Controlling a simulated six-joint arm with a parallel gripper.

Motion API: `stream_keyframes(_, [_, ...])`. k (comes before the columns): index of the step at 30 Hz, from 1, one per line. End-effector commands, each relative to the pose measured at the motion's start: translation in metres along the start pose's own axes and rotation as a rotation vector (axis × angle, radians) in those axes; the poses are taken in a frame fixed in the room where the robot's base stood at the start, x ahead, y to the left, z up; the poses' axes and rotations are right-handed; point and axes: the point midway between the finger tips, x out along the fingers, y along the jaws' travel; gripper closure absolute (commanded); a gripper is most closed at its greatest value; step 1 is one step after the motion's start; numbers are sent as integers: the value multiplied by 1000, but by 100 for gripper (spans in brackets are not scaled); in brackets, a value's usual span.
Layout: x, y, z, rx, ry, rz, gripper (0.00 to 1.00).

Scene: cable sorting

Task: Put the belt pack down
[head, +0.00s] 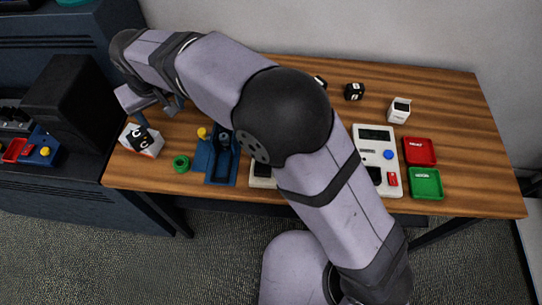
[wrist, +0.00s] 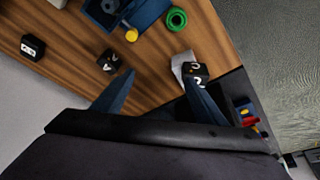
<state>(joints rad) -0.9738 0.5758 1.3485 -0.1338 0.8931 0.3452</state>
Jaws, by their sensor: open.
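Small black packs with white markings are on the wooden table, and I cannot tell for sure which is the belt pack. One black pack (head: 142,137) sits on or in a white holder (head: 152,150) at the table's left end; the pack (wrist: 196,74) and white holder (wrist: 180,61) also show in the wrist view, close to the right fingertip. My gripper (wrist: 158,77) is open with nothing between its fingers. In the head view, my gripper (head: 158,113) is above the table's left end, partly hidden by my arm. Another black pack (wrist: 109,60) lies beyond the left fingertip.
A green ring (head: 181,163), yellow knob (head: 203,133) and blue tray (head: 220,181) lie right of the holder. A tester (head: 374,149), red tray (head: 420,151) and green tray (head: 426,183) stand at the right. A black pack (head: 354,91) is at the back. My arm hides the middle.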

Motion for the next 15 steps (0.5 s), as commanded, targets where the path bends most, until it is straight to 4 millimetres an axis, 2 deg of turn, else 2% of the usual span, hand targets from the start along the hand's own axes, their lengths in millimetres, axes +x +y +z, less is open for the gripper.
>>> stream_keyframes(1, [-2, 38, 10, 43, -20, 20, 35])
stream_keyframes(5, [-8, 128, 55, 156, -82, 62, 35])
stream_keyframes(6, [-11, 155, 74, 194, -102, 74, 35])
stream_keyframes(8, [-17, 191, 106, 252, -133, 88, 35])
stream_keyframes(9, [-20, 211, 130, 292, -154, 96, 35])
stream_keyframes(11, [-26, 238, 168, 352, -184, 107, 35])
stream_keyframes(12, [-30, 252, 194, 392, -204, 112, 35])
stream_keyframes(15, [-39, 273, 255, 485, -246, 118, 35])
